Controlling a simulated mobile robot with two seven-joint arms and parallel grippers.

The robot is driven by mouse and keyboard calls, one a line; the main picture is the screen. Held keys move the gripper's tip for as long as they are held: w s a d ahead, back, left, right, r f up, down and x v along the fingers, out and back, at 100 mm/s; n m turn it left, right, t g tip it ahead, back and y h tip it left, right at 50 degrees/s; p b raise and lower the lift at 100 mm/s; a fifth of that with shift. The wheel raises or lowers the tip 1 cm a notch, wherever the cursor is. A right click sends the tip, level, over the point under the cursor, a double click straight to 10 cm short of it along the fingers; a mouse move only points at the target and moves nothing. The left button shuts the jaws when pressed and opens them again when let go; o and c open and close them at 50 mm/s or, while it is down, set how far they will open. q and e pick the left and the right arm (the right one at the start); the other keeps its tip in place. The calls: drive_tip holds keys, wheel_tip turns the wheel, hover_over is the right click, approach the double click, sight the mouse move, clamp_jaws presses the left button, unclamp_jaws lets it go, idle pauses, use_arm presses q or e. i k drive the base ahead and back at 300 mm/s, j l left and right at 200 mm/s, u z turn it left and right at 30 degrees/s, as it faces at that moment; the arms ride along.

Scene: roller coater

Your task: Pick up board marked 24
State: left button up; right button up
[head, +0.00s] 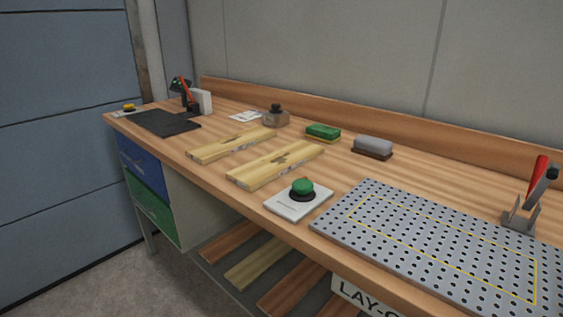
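Two pale yellow wooden pieces lie side by side on the workbench (420,178). The nearer wooden piece (255,173) and the farther wooden piece (213,150) each have a dark mark on top. Several boards lie on a shelf under the bench: a reddish-brown board (229,242), a pale board (258,270) and darker brown boards, one of them here (290,291). I cannot read the number 24 on any of them, so I cannot tell which is the board marked 24. Neither of my grippers is in view.
A green button on a white plate (299,200) and a perforated grey plate (440,245) occupy the near bench. Behind are a green-yellow sponge (323,132), a grey block (373,146) and a dark mat (162,122). A tool holder (520,216) stands right. Drawers (150,207) sit left.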

sight(251, 176)
drive_tip(key=i+j+z, duration=0.15)
drive_tip(key=i, duration=0.3)
drive_tip(key=i+j+z, duration=0.15)
drive_tip(key=i+j, duration=0.15)
drive_tip(key=i, duration=0.1)
